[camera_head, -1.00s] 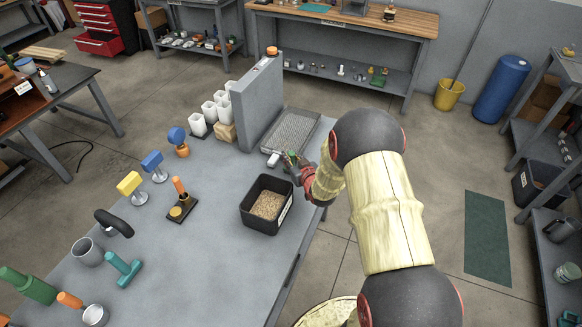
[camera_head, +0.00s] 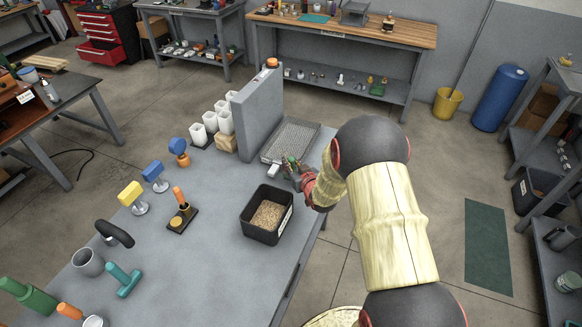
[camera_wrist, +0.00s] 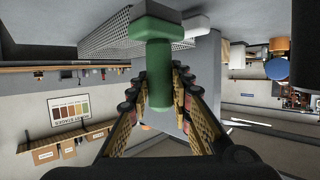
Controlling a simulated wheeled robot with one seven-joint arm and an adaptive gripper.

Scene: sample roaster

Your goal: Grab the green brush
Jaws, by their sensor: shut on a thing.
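The green brush (camera_wrist: 158,60) shows in the wrist view, with a wide green head at the top and a narrower handle running down between the fingers. My gripper (camera_wrist: 160,78) is shut on that handle, one finger on each side. In the head view my gripper (camera_head: 291,167) is at the right edge of the grey table, beside the mesh tray (camera_head: 291,137). Only a small bit of green shows there, and the fingers hide most of the brush. I cannot tell whether the brush touches the table.
A black bin of beans (camera_head: 267,215) stands close in front of my gripper. A tall grey panel (camera_head: 257,108) stands behind it, with white cups (camera_head: 211,122) to its left. Several colored tools, such as a yellow-headed one (camera_head: 131,193), stand along the table's left side.

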